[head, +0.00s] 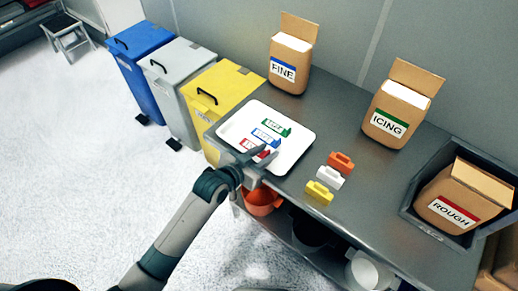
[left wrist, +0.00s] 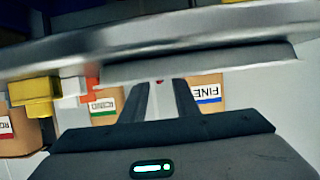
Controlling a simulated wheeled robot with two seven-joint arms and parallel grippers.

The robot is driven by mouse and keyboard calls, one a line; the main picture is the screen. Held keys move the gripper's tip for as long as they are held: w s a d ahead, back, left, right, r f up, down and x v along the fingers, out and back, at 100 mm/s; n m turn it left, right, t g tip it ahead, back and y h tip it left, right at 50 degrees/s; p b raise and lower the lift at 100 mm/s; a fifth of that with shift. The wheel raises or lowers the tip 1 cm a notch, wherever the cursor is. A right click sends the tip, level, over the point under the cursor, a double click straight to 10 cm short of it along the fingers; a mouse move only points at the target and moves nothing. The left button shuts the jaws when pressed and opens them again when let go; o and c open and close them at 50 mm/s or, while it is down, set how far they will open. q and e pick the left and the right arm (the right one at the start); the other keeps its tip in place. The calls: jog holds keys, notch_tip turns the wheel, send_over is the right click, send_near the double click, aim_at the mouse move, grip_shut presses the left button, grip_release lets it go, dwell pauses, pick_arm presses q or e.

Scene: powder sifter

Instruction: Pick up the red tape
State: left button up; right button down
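The red tape (head: 249,145) lies on the white tray (head: 296,150) near its front left, partly hidden by my left gripper. A blue tape (head: 263,138) and a green tape (head: 277,127) lie behind it on the tray. My left gripper (head: 262,158) is over the tray's front edge, right beside the red tape. In the left wrist view its two fingers (left wrist: 161,88) stand apart with a gap between them. A small red spot shows between the tips; I cannot tell if it is the tape. My right gripper is not in view.
Orange (head: 341,162), white (head: 331,177) and yellow (head: 319,193) scoop-like pieces stand right of the tray. FINE (head: 290,55) and ICING (head: 397,112) bags stand behind. A ROUGH bag (head: 462,196) sits in a grey bin (head: 425,222). Coloured bins (head: 215,95) stand at left.

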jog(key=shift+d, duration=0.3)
pick_arm(q)
grip_shut()
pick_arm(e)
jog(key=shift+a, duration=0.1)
pick_arm(q)
jog(key=shift+r, duration=0.1)
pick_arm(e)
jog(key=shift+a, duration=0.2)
